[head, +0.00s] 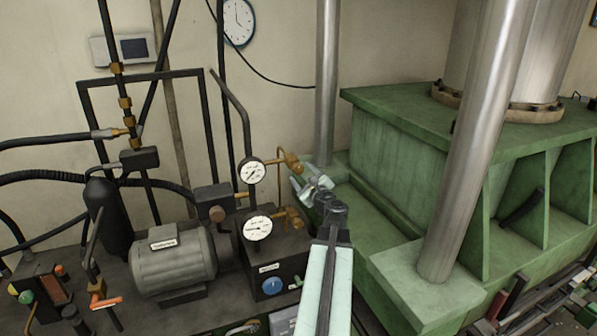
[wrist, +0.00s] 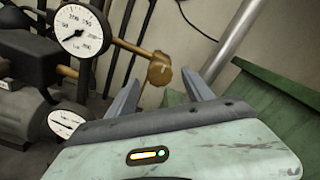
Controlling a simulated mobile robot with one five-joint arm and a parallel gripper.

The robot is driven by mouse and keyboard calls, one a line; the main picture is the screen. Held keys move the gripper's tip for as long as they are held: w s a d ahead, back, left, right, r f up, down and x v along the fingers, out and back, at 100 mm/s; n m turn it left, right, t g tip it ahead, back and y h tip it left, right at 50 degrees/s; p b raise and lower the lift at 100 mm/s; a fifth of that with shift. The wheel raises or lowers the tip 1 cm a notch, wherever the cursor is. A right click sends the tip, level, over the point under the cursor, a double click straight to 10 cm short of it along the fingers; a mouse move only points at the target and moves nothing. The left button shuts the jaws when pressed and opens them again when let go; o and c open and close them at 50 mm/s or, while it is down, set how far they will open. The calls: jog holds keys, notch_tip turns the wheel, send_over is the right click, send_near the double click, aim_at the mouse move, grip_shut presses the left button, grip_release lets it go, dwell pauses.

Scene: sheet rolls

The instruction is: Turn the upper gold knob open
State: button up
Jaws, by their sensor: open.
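The upper gold knob (head: 292,162) sits at the end of a brass stem to the right of the upper pressure gauge (head: 252,171). In the wrist view the knob (wrist: 160,69) is large and lies ahead of my fingers, nearer the left one. My gripper (head: 318,186) is open, just below and to the right of the knob in the head view. Its two fingers (wrist: 165,92) are spread and nothing is between them at their near part. I cannot tell whether a fingertip touches the knob. A lower gold knob (head: 294,218) is beside the lower gauge (head: 258,228).
A green press base (head: 400,140) with steel columns (head: 480,140) stands to the right. A grey motor (head: 172,262) and black pipes are at the left. A dark box with a blue dial (head: 272,288) is below the gauges. Bare wall lies behind the knob.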

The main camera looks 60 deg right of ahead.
aim_at(299, 170)
jog(key=x, duration=0.4)
jog(key=shift+a, duration=0.15)
grip_shut()
jog(key=shift+n, duration=0.3)
jog(key=n, duration=0.8)
jog(key=shift+n, duration=0.4)
jog(key=n, duration=0.4)
jog(key=shift+n, duration=2.2)
